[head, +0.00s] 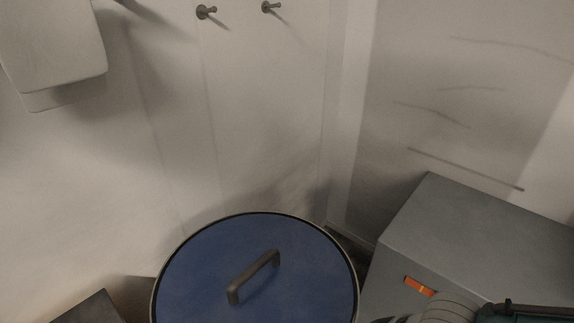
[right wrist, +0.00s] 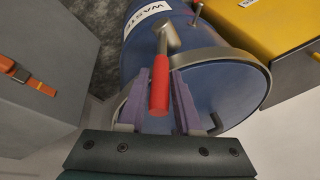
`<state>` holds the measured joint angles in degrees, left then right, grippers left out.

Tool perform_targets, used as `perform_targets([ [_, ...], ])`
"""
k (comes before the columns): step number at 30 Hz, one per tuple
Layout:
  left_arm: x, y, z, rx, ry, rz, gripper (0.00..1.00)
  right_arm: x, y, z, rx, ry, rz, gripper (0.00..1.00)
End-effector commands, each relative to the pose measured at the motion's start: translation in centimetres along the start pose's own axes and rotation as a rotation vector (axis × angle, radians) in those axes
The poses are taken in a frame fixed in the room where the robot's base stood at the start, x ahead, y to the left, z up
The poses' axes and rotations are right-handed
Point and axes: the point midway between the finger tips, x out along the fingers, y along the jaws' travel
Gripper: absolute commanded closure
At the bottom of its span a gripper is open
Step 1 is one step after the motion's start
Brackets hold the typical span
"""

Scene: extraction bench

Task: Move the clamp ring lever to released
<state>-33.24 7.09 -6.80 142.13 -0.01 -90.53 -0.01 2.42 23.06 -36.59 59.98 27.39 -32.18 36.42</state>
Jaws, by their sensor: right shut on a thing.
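A blue drum (right wrist: 133,58) with a white WASTE label shows in the right wrist view, a grey clamp ring (right wrist: 232,58) around its rim. The clamp ring lever (right wrist: 159,82) has a grey metal arm and a red grip. My right gripper (right wrist: 158,95) has its purple fingers on either side of the red grip and is shut on it. In the head view the drum's blue lid (head: 200,265) shows from above with a dark handle (head: 254,277); the lever is out of that view. My left gripper is in neither view.
A grey box (head: 470,240) with an orange latch (head: 419,286) stands right of the drum in the head view. A yellow-topped unit (right wrist: 270,25) is close to the drum's other side in the right wrist view. Wall hooks (head: 206,12) are above the drum.

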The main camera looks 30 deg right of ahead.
Motion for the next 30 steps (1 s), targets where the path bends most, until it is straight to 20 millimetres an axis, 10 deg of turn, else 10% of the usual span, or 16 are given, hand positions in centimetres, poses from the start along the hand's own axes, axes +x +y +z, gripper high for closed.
perform_targets([
  [9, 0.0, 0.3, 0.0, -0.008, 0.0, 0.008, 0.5, 0.0, -0.2, 0.0, -0.008, 0.002, -0.003, 1.0],
  [10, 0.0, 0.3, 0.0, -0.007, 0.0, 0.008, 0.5, 0.0, -0.2, 0.0, -0.008, 0.001, -0.003, 0.66],
  [18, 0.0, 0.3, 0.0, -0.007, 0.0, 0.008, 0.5, 0.0, -0.1, 0.0, -0.006, 0.0, -0.001, 0.38],
  [30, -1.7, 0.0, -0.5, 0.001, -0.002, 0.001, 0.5, -2.3, -0.1, 0.0, -0.006, -0.001, -0.001, 0.38],
])
